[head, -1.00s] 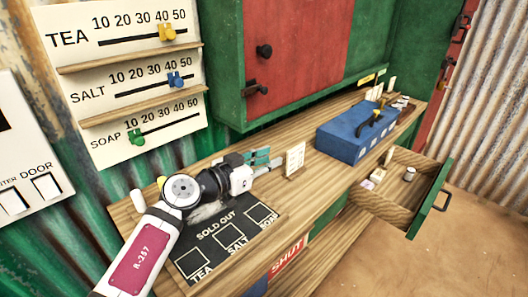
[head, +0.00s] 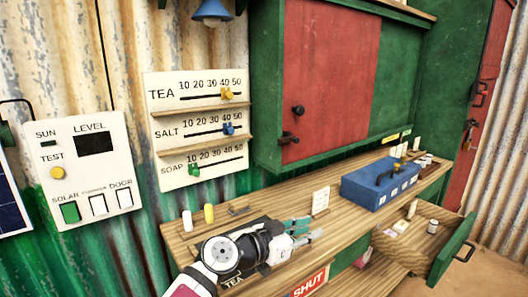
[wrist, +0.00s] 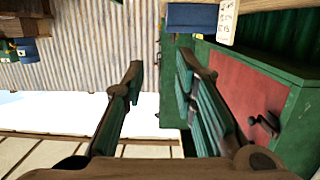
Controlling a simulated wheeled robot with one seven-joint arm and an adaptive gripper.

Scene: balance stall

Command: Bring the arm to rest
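My gripper (head: 312,228) is over the front of the wooden counter (head: 436,178) in the head view, with its green-padded fingers pointing right. In the wrist view its two fingers (wrist: 160,90) stand apart with nothing between them. My arm comes in from the bottom of the head view and covers most of the dark sold-out board (head: 232,280) on the counter.
A white card (head: 320,200) stands just beyond my fingers. A blue box (head: 378,188) sits farther right, beside an open drawer (head: 408,246) holding small items. The red and green cabinet (head: 330,80), slider board (head: 196,125) and switch panel (head: 92,170) are behind.

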